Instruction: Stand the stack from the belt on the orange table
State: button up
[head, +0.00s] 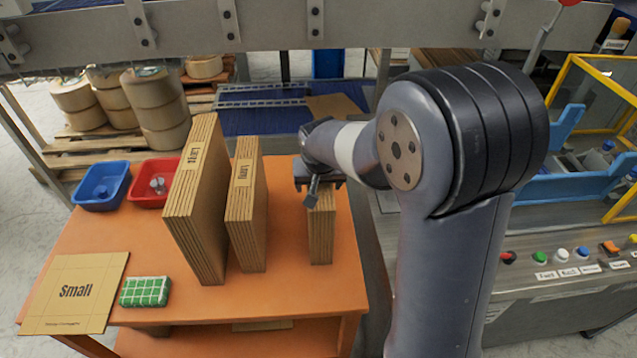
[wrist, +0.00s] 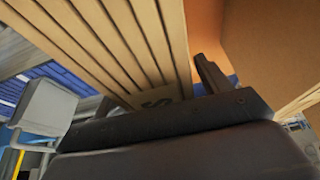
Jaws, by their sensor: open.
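A small stack of flat cardboard blanks (head: 320,238) stands upright on the orange table (head: 290,300), right of two taller stacks. My gripper (head: 318,188) is at its upper end, with the jaws open. In the wrist view the stack (wrist: 120,40) lies between the two fingers, its layered edges showing and a printed label partly visible. One finger (wrist: 208,75) is to its right, with a gap of orange visible beyond. Whether either finger touches the stack I cannot tell. The blue belt (head: 240,123) lies behind the table, with a brown cardboard piece (head: 335,107) on it.
A tall stack (head: 196,205) and a medium stack (head: 246,210) stand left of the small one. A blue bin (head: 102,188), a red bin (head: 150,194), a "Small" sheet (head: 75,310) and a green-white block (head: 145,292) are on the table. A button panel (head: 560,275) is right.

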jog(key=v, duration=1.2)
jog(key=shift+r, duration=0.2)
jog(key=shift+w+d, duration=0.1)
